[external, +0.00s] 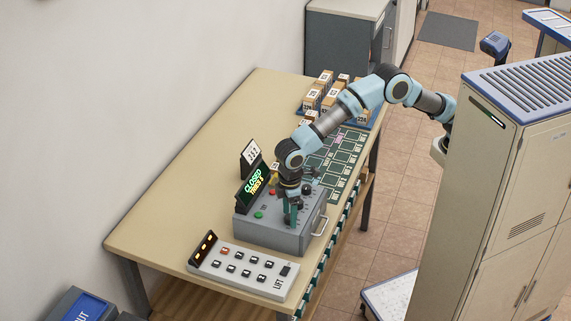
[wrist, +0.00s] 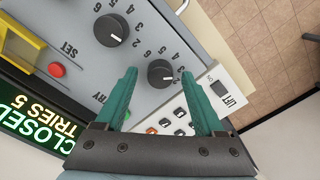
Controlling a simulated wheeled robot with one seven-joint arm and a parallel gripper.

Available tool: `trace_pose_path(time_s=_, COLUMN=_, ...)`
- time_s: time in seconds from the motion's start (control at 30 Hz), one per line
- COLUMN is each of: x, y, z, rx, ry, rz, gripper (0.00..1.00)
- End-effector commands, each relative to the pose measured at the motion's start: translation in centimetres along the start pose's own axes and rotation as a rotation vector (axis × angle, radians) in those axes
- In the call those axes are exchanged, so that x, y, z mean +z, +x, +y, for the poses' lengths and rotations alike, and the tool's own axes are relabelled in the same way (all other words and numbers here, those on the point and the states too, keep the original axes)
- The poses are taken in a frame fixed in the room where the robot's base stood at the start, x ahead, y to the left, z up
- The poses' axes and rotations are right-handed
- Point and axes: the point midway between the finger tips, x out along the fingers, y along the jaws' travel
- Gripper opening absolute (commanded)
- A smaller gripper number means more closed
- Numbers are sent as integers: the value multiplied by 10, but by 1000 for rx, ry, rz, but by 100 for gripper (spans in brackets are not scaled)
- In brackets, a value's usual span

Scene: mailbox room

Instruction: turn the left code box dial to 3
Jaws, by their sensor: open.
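The code box (external: 268,234) is a grey box on the table with a handle on its side. In the wrist view its sloped top (wrist: 75,22) carries two black dials with white pointer marks and digits around them. The left code box dial (wrist: 161,73), the one nearer the lift panel, lies between the teal fingertips of my open gripper (wrist: 158,74). I cannot tell whether the fingers touch it, and its exact pointer reading is unclear. The other dial (wrist: 110,30) is apart from the fingers. In the external view my gripper (external: 291,212) points down over the box and hides the left dial.
A display (external: 253,186) reads CLOSED, TRIES 5. A red button (wrist: 56,70) and a green button (external: 258,214) are on the box. The lift panel (external: 207,265) stands beside it. Several cartons (external: 325,82) stand farther along the table (external: 170,195). The table's wall side is mostly clear.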

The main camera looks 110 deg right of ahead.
Motion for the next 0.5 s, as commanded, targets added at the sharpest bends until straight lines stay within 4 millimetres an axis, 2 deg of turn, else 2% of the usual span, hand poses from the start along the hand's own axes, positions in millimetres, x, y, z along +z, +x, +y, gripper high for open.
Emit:
trace_pose_path(time_s=0.17, x=-1, y=-9, z=0, rx=-1, ry=0, rz=4, gripper=70)
trace_pose_path(time_s=0.5, x=-1, y=-72, z=0, rx=-1, ry=0, rz=5, gripper=70)
